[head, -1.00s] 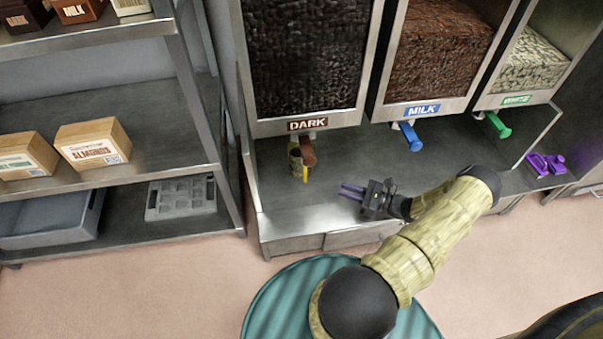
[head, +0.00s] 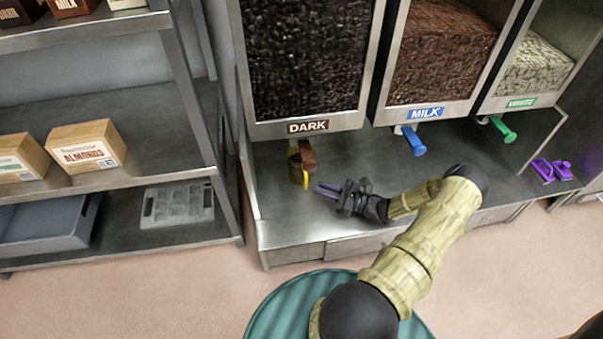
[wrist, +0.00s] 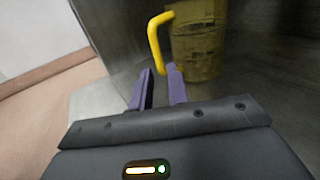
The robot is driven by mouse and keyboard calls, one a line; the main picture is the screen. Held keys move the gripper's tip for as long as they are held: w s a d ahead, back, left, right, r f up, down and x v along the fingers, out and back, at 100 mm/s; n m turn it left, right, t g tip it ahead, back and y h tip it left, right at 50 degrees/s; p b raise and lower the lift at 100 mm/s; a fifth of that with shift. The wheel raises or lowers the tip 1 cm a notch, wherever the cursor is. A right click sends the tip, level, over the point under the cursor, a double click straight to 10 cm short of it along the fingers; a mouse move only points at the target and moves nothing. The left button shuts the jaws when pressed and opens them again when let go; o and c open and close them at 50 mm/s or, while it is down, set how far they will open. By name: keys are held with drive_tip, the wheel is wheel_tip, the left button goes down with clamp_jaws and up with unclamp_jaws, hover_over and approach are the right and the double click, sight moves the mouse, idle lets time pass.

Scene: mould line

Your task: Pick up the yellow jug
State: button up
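The yellow jug (head: 295,168) stands on the steel counter under the spout of the DARK dispenser, partly hidden by the brown lever. In the wrist view the jug's worn yellow body (wrist: 198,45) is upright, with its bright yellow handle (wrist: 154,42) sticking out to the left. My gripper (head: 327,189) is to the right of the jug and a little nearer the counter's front edge. Its two purple fingers (wrist: 160,88) are apart with nothing between them, pointing toward the jug just below the handle. I cannot tell whether the right finger touches the jug.
The DARK dispenser (head: 305,65) hangs over the jug, with its brown lever (head: 307,154) close above. The blue lever (head: 414,142) and green lever (head: 503,129) are to the right. Purple items (head: 551,170) lie at the far right. A shelf rack (head: 150,110) stands at left.

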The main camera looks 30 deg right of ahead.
sight(298, 177)
drive_tip(key=b+x, duration=0.1)
drive_tip(key=x, duration=0.1)
drive_tip(key=shift+w+a+f, duration=0.15)
drive_tip(key=shift+w+a, duration=0.1)
drive_tip(key=shift+w, duration=0.05)
drive_tip(key=shift+w+a, duration=0.2)
drive_tip(key=shift+w, duration=0.1)
drive_tip(key=shift+w+a+f+b, duration=0.1)
drive_tip(key=shift+w+a+b, duration=0.3)
drive_tip(key=shift+b, duration=0.25)
drive_tip(key=b+x, duration=0.2)
drive_tip(key=x, duration=0.1)
drive_tip(key=shift+w+a+f+b, duration=0.1)
drive_tip(key=shift+w+a+b, duration=0.1)
drive_tip(key=shift+a+b, duration=0.15)
drive_tip(key=shift+w, duration=0.15)
clamp_jaws()
drive_tip(key=shift+r, duration=0.25)
